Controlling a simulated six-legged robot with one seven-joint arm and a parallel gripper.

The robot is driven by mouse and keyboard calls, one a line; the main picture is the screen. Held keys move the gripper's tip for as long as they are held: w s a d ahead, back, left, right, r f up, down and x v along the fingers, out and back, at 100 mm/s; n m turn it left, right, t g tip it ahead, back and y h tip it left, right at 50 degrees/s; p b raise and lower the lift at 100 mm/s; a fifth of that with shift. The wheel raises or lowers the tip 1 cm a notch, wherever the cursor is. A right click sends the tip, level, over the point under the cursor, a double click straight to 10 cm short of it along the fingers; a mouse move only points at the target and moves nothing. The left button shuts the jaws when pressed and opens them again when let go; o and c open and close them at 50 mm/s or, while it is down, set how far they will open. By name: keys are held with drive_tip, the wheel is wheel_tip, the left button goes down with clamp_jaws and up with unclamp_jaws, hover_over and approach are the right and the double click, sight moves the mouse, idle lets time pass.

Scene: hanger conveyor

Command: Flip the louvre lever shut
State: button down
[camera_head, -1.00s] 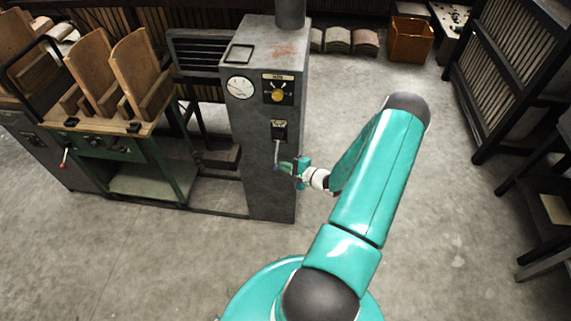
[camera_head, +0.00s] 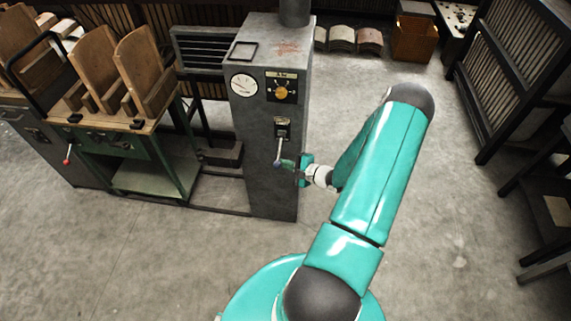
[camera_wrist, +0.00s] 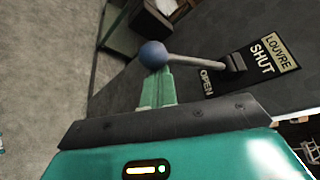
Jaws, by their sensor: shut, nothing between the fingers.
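The louvre lever (camera_head: 279,148) is on the front of the tall grey cabinet, its pale rod hanging down from a dark pivot. In the wrist view its rod (camera_wrist: 195,60) ends in a blue ball knob (camera_wrist: 153,54). The label plate (camera_wrist: 265,55) reads LOUVRE SHUT, and a smaller OPEN label (camera_wrist: 207,83) is on the other side of the pivot. My gripper (camera_wrist: 158,76) is shut and empty, its green fingertips right at the knob. I cannot tell whether they touch. In the head view my gripper (camera_head: 289,164) is just right of the knob.
The grey cabinet (camera_head: 265,190) also carries a round gauge (camera_head: 243,85) and a yellow dial (camera_head: 281,92). A green bench (camera_head: 155,185) with wooden seats stands to the left. Dark racks (camera_head: 500,90) stand at the right. Open floor (camera_head: 440,230) lies between.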

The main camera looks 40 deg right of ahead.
wheel_tip(320, 180, up, 10)
drive_tip(key=m+g+y, duration=0.3)
drive_tip(key=m+g, duration=0.1)
drive_tip(key=m, duration=0.2)
drive_tip(key=shift+s+a+f, duration=0.2)
drive_tip(key=shift+a+f, duration=0.05)
drive_tip(key=shift+a, duration=0.1)
drive_tip(key=shift+r, duration=0.1)
idle(0.4)
wheel_tip(320, 180, down, 4)
drive_tip(key=d+v, duration=0.1)
drive_tip(key=v, duration=0.9)
idle(0.5)
